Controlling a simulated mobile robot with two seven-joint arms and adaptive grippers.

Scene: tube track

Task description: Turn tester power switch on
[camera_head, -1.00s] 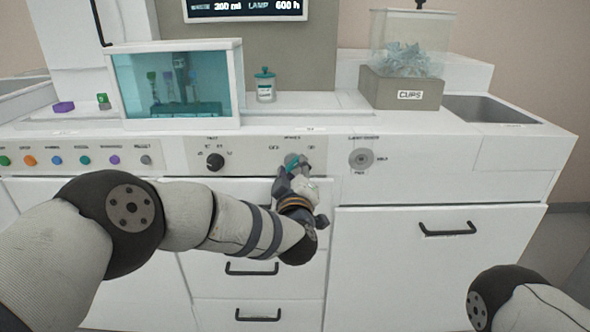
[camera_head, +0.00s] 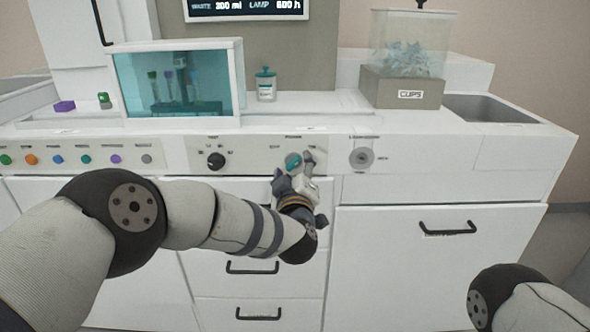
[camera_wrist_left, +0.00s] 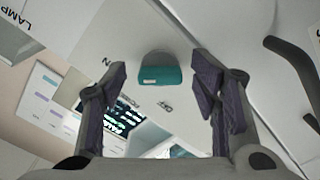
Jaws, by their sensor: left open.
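The power switch (camera_head: 293,161) is a teal-faced knob on the tester's front panel. It also shows in the left wrist view (camera_wrist_left: 160,70), with printing on the panel around it that I cannot fully read. My left gripper (camera_head: 295,170) is in front of the switch, its fingers spread and empty. In the left wrist view the two fingers (camera_wrist_left: 160,86) stand left and right of the knob, with gaps on both sides. I cannot tell how far the tips reach along the knob. My right gripper is out of view.
A black selector dial (camera_head: 215,160) is left of the switch and a grey round lock (camera_head: 361,158) is right of it. Drawer handles (camera_head: 252,268) lie below. A glass-fronted chamber (camera_head: 175,85), a small jar (camera_head: 265,84) and a cups bin (camera_head: 400,91) are above.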

